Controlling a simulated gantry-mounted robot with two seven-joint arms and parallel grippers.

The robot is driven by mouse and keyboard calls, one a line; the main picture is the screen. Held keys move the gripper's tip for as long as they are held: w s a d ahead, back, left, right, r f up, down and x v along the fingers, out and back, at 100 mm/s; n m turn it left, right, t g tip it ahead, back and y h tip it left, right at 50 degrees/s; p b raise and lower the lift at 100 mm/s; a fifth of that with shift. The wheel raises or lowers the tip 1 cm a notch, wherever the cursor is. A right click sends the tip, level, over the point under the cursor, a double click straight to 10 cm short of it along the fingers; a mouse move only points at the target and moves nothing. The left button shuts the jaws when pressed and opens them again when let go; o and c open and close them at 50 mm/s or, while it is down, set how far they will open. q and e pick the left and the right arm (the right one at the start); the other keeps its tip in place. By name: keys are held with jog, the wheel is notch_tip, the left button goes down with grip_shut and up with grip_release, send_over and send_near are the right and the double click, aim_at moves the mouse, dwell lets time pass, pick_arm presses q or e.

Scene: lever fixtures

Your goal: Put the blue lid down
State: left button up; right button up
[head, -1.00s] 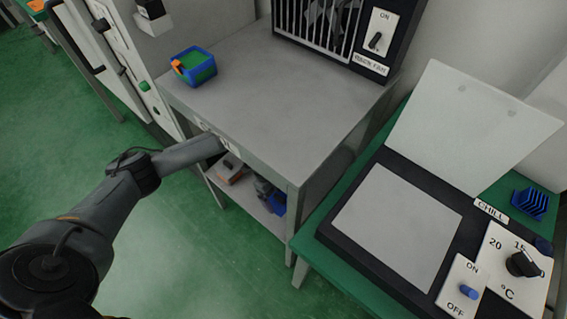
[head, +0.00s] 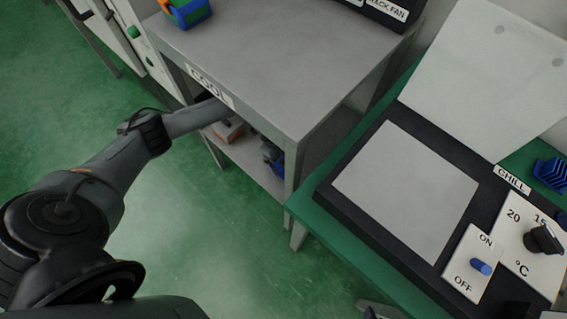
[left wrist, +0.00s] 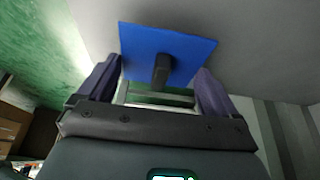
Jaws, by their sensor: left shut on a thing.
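The blue lid (left wrist: 185,52) is a flat blue square with a dark upright handle (left wrist: 162,71) in the left wrist view. My left gripper (left wrist: 157,70) is shut on the lid's handle, with a dark purple finger on either side. A plain grey surface lies behind the lid; I cannot tell whether the lid touches it. In the head view my left arm (head: 190,121) reaches in below the grey bench top (head: 270,60), under the COOL label (head: 210,86). The bench hides the left gripper and lid there. My right gripper is not seen.
A lower shelf (head: 243,152) under the bench holds an orange-grey item (head: 228,131) and a partly hidden blue item (head: 272,157). A blue-green box (head: 187,13) stands on the bench. At right is the CHILL unit (head: 405,190) with its panel raised. Green floor is clear in front.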

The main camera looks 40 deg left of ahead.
pick_arm(q)
jog(key=shift+f+b, duration=0.3)
jog(key=shift+f, duration=0.65)
jog(key=shift+s, duration=0.1)
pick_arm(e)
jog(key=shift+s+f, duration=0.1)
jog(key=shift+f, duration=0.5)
pick_arm(q)
jog(key=o, duration=0.7)
jog(key=shift+r, duration=0.1)
jog(key=shift+a+r+p, duration=0.1)
jog(key=shift+r+p, duration=0.2)
jog(key=p+v, duration=0.4)
jog(key=v, duration=0.3)
jog(key=shift+f, duration=0.1)
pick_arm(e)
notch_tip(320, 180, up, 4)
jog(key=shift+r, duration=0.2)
